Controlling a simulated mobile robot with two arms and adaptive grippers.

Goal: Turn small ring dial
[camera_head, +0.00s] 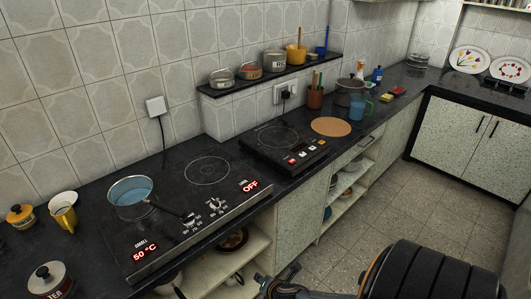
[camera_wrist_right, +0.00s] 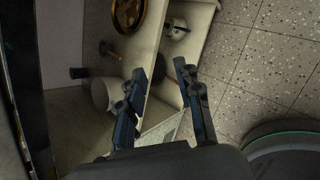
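The black cooktop (camera_head: 170,205) has two dials on its front strip, a left dial (camera_head: 189,222) and a right dial (camera_head: 217,206). A left red display (camera_head: 145,252) reads 50 °C, and a right red display (camera_head: 250,187) reads OFF. The small lettering above the displays is hard to read. A pot with blue contents (camera_head: 131,192) stands on the left ring; the right ring (camera_head: 207,170) is bare. My right gripper (camera_head: 278,279) is in front of and below the counter edge, away from the dials. Its fingers are apart and empty in the wrist view (camera_wrist_right: 160,70). My left gripper is out of view.
A second black hob (camera_head: 283,145) lies further right on the counter. Open shelves (camera_head: 245,260) with dishes are below the counter. The tiled floor (camera_head: 350,230) is clear.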

